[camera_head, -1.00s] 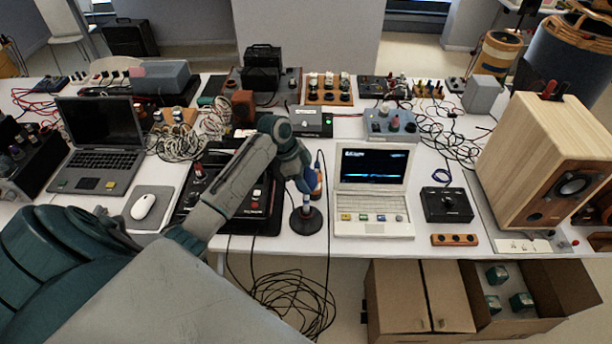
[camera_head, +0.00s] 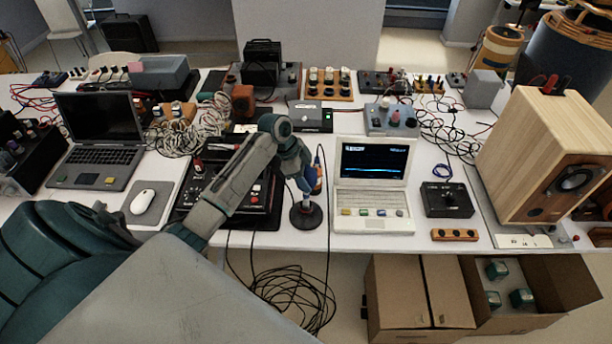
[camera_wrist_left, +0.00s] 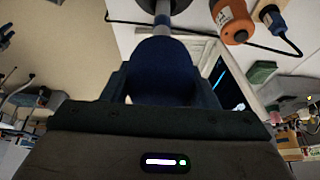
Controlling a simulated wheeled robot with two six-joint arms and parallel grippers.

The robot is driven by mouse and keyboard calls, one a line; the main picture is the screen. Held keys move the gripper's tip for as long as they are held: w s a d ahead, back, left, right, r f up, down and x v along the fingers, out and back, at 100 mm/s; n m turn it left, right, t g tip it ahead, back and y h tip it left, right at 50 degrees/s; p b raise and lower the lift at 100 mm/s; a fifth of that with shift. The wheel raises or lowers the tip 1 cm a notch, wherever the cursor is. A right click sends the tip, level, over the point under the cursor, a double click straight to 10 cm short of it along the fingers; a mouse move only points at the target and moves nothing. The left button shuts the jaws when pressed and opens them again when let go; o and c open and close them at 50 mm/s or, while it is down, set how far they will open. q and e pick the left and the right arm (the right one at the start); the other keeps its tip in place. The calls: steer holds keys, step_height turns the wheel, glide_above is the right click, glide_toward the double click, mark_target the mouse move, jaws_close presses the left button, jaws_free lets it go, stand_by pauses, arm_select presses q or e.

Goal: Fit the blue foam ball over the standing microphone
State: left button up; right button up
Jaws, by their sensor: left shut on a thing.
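The blue foam ball (camera_wrist_left: 163,70) is between the jaws of my left gripper (camera_wrist_left: 160,95), which is shut on it. In the head view my left gripper (camera_head: 304,184) is low over the table, with a little blue showing at its tip. The standing microphone's dark round base (camera_head: 306,216) is directly below it, with a short stem rising from it. In the wrist view the stem (camera_wrist_left: 162,18) meets the ball's far edge. The microphone's top is hidden, so I cannot tell how far the ball sits over it. My right gripper is not in view.
A white laptop (camera_head: 374,190) stands just right of the microphone. A black mixer panel (camera_head: 222,190) lies left of it, under my arm. An orange-and-blue item (camera_head: 318,178) is close behind the gripper. Black cables (camera_head: 290,290) hang off the table's front edge.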

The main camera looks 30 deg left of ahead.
arm_select(q)
steer(key=shift+f, duration=0.55)
steer(key=o, duration=1)
steer(key=shift+o, duration=0.2)
steer(key=shift+a+r+b, duration=0.25)
steer(key=shift+r+b, duration=0.25)
steer(key=b+v, duration=0.3)
steer(key=v, duration=0.6)
steer(key=shift+s+r, duration=0.2)
steer(key=shift+r, duration=0.2)
